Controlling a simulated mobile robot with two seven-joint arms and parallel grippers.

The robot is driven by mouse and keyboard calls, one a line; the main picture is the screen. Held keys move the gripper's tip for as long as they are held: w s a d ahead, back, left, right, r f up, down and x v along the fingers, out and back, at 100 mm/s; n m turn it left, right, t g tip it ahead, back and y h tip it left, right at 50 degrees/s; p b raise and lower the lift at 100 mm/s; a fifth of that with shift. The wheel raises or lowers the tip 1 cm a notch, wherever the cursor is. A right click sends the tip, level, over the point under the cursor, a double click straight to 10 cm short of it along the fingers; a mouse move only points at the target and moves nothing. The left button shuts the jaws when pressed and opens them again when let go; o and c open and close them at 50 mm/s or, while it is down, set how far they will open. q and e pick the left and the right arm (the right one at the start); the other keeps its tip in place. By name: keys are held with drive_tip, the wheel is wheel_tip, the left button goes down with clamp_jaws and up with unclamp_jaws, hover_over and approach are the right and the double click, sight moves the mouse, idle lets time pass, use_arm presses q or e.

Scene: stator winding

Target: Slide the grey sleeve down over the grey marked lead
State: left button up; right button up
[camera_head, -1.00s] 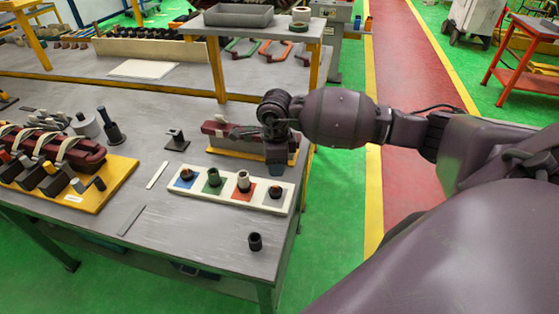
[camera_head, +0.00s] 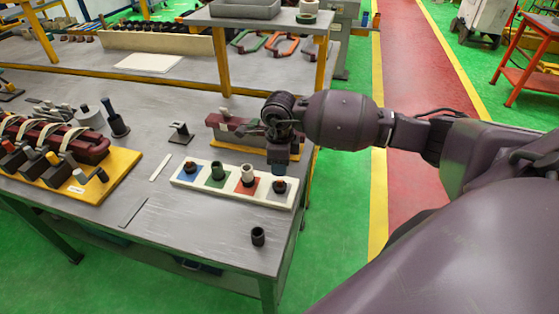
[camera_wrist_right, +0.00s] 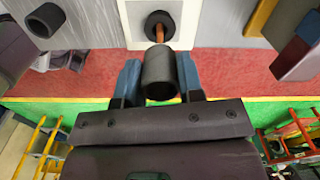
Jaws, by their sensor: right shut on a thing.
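My right gripper (camera_head: 280,170) is over the right end of the white strip (camera_head: 236,193). In the right wrist view its blue fingers (camera_wrist_right: 158,85) are shut on the grey sleeve (camera_wrist_right: 159,68), a short dark tube. A copper lead (camera_wrist_right: 158,31) rises from a dark round base on the strip, just beyond the sleeve and in line with it. I cannot tell whether the lead's tip is inside the sleeve. In the head view this rightmost seat (camera_head: 280,187) is dark, directly below the fingers. The left gripper is out of view.
Three other leads stand on blue, green and red squares (camera_head: 190,169) of the strip. A loose dark sleeve (camera_head: 258,237) stands near the table's front edge. A maroon block (camera_head: 228,121) on a yellow base lies behind the gripper. A wound assembly (camera_head: 62,150) is at left.

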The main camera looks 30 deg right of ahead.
sight(279, 181)
drive_tip(key=shift+f+b, duration=0.65)
drive_tip(key=shift+f, duration=0.65)
drive_tip(key=shift+f+b, duration=0.7)
drive_tip(key=shift+f, duration=0.2)
drive_tip(key=o, duration=1)
wheel_tip(279, 181, up, 11)
drive_tip(key=shift+f, duration=0.1)
